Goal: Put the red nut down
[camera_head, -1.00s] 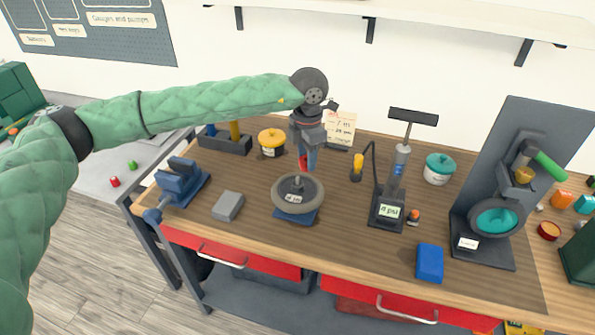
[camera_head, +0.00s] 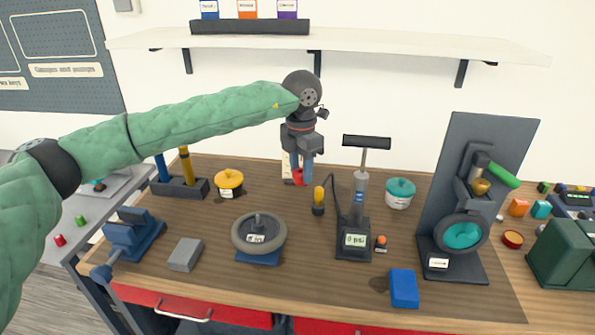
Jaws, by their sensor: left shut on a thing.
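My left gripper (camera_head: 301,163) reaches in from the left over the back of the wooden bench and points down. It is shut on a small red thing (camera_head: 298,177), which I take to be the red nut. The fingers hide part of it, and I cannot tell whether it touches the bench top. A pale card (camera_head: 287,169) stands behind the gripper, mostly hidden. My right gripper is not in view.
A yellow-lidded pot (camera_head: 229,181) is left of the gripper; a yellow-handled tool (camera_head: 319,198) stands close in front. The pump (camera_head: 358,205) and teal-lidded pot (camera_head: 399,192) are to the right. A wheel (camera_head: 259,236) lies nearer the front. Bare wood lies between pot and gripper.

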